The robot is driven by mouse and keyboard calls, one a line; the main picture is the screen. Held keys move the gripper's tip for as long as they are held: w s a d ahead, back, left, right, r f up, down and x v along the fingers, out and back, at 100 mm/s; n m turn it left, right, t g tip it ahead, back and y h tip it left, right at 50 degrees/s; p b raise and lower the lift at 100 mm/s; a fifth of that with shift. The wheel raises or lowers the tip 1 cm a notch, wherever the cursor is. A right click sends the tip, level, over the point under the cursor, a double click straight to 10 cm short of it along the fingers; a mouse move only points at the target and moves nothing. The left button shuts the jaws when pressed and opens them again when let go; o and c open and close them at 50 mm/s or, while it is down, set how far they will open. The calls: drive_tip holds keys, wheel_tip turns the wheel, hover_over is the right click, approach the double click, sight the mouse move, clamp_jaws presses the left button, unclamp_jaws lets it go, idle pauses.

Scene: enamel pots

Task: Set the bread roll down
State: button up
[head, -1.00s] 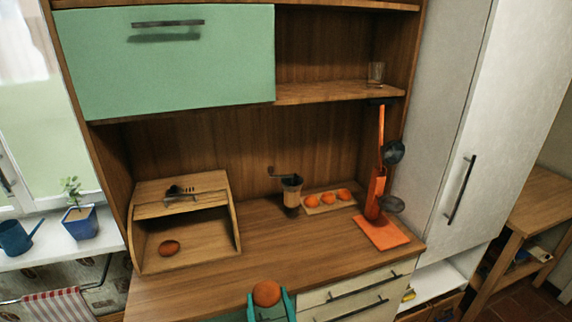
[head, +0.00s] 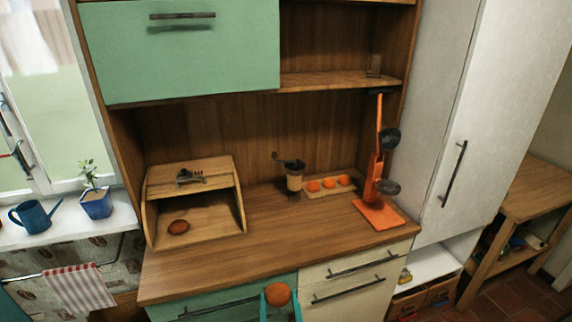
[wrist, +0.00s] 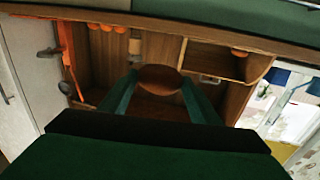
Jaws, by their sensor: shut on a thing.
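My gripper (head: 279,306) is at the bottom of the head view, in front of the drawers. Its teal fingers are shut on a round orange-brown bread roll (head: 278,294). In the wrist view the bread roll (wrist: 160,79) sits between the two green fingers. Nothing is seen under the held roll. A second brown roll (head: 178,227) lies inside the open wooden bread box (head: 218,222) on the left of the counter.
The wooden counter (head: 275,235) has free room in its middle and front. A wall cabinet (head: 180,60) hangs above.

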drive_tip(key=s+d+f+h, duration=0.1)
drive_tip(key=s+f, duration=0.1)
drive_tip(key=f, duration=1.2)
drive_tip(key=s+d+f+m+h, duration=0.1)
drive_tip(key=s+f, duration=0.2)
drive_tip(key=f, duration=1.1)
drive_tip(key=shift+s+f+m+h, duration=0.3)
drive_tip(key=shift+f, duration=0.1)
drive_tip(key=shift+d, duration=0.15)
